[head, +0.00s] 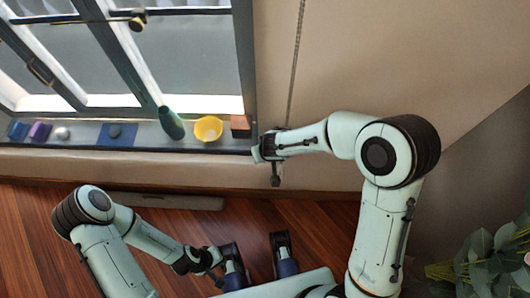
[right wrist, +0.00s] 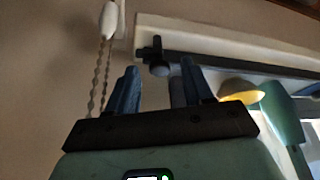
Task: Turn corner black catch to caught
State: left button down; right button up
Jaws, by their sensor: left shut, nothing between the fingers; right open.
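The black catch (right wrist: 157,58) shows in the right wrist view, at the corner of the pale window frame (right wrist: 200,35). It has a short upright bar and a rounded dark knob. My right gripper (right wrist: 150,90) is open and empty, and the catch appears beyond the gap between its fingers; I cannot tell the distance. In the head view my right gripper (head: 262,150) is at the right end of the sill, its fingers mostly hidden, and I cannot make out the corner catch there. My left gripper (head: 213,260) is low over the floor, shut and empty, far from the window.
The sill (head: 185,145) holds a green vase (head: 171,123), a yellow bowl (head: 208,129), a brown block (head: 240,126) and several small things farther left. A bead chain (head: 295,65) hangs right of the window. A leafy plant (head: 485,260) stands at lower right.

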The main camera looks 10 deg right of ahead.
grip_shut()
